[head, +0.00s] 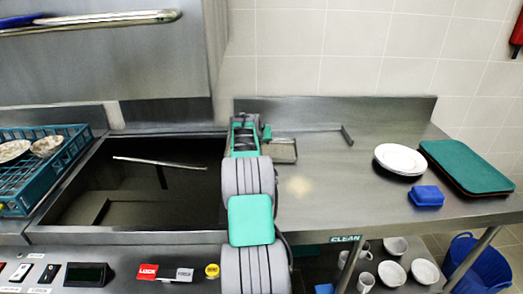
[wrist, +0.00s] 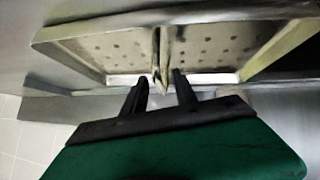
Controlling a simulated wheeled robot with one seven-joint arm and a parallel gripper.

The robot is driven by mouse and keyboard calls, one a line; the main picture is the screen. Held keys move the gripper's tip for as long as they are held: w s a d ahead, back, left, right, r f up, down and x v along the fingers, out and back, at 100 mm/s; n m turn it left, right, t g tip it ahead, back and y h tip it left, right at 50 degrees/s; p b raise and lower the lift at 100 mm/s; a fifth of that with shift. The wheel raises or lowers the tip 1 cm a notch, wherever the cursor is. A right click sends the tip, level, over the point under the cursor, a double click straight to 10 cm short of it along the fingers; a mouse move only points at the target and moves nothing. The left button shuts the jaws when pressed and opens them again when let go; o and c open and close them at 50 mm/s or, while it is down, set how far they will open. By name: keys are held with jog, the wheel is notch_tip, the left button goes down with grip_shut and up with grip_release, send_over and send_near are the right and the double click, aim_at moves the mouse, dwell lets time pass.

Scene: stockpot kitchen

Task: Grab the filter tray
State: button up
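The filter tray (wrist: 205,45) is a shallow metal pan with a perforated floor and raised rims, filling the upper wrist view. A thin upright bar (wrist: 158,55) runs down its middle. My gripper (wrist: 161,82) has its two dark fingers apart, with the bar's near end showing between the fingertips. I cannot tell whether the fingers touch it. In the head view, what looks like the tray (head: 284,151) lies on the steel counter just right of the end of my arm. My arm hides part of it, and the fingers are not clear there.
The open sink basin (head: 150,185) lies left of my arm, with a blue rack (head: 65,165) of dishes beyond. White plates (head: 400,159), a blue block (head: 426,196) and green trays (head: 466,166) stand on the right counter.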

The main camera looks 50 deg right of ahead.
jog(key=shift+d+f, duration=0.15)
jog(key=shift+d, duration=0.05)
grip_shut()
dwell(1.3)
